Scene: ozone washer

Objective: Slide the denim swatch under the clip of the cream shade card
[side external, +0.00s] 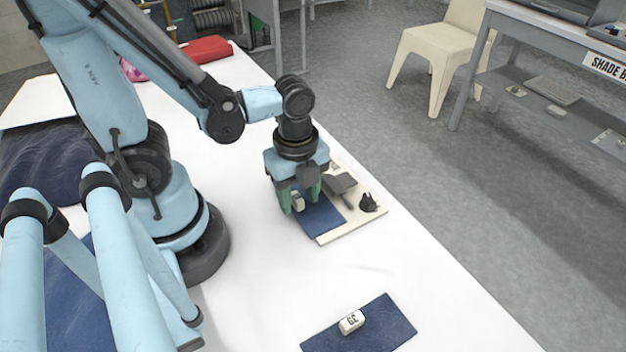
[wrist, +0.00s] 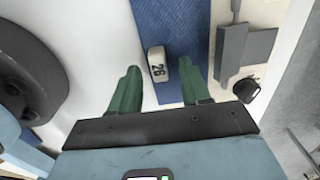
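A blue denim swatch (side external: 322,217) lies flat at the left part of the cream shade card (side external: 362,222); both also show in the wrist view, the swatch (wrist: 182,25) left of the card (wrist: 265,14). A grey clip-like piece (side external: 341,183) sits on the card, right of the swatch and apart from it in the wrist view (wrist: 232,48). A small white block marked 26 (wrist: 157,61) stands at the swatch's left edge. My gripper (side external: 300,202) is low over the swatch, pointing down. Its green fingers are apart, either side of the block, with visible gaps in the wrist view (wrist: 162,85).
A black knob-like object (side external: 369,203) sits at the card's right side. A second denim swatch (side external: 375,330) with a white marked block (side external: 351,322) lies at the table front. White table (side external: 390,270) between them is clear. A red case (side external: 207,49) lies at the back.

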